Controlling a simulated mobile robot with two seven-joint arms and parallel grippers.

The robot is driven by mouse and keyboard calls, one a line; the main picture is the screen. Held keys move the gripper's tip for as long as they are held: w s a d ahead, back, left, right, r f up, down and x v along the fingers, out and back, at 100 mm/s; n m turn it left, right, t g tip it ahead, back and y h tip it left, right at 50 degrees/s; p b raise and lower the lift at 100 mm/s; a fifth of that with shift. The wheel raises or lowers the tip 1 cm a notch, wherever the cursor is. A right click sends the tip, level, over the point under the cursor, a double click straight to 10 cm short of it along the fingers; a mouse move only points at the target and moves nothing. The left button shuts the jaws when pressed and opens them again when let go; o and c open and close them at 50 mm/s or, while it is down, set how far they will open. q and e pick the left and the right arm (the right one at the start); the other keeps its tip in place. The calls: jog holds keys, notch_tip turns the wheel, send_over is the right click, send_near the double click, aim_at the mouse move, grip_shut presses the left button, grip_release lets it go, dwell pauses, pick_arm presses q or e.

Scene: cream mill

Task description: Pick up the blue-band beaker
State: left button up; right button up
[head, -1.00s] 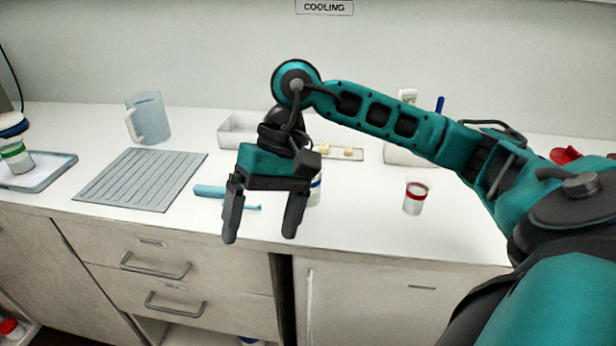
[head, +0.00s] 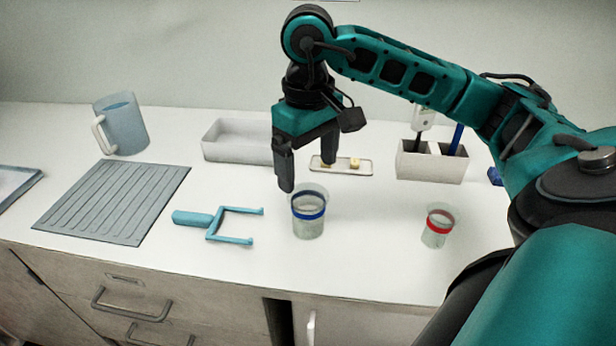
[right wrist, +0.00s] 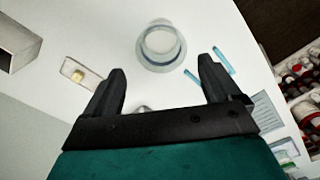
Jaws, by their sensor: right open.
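The blue-band beaker (head: 308,214) stands upright on the white counter, left of the red-band beaker (head: 437,226). It is clear, with a blue band near its top. My right gripper (head: 308,182) is open and empty, behind and above the beaker, with its fingers pointing down. My left gripper is not in view.
A light-blue forked tool (head: 222,223) lies left of the beaker, near a grey ribbed mat (head: 115,200) and a jug (head: 124,126). Behind are a white tray (head: 236,143), a small dish (head: 342,167) and a holder (head: 432,164). The counter's front is mostly clear.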

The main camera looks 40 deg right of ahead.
aim_at(308, 187)
notch_tip(308, 187, down, 5)
jog(key=b, duration=0.2)
jog(key=shift+f+b, duration=0.1)
jog(key=shift+b, duration=0.2)
notch_tip(308, 187, down, 5)
jog(key=b, duration=0.3)
jog(key=shift+s, duration=0.1)
jog(key=c, duration=0.5)
jog(key=shift+c, duration=1.3)
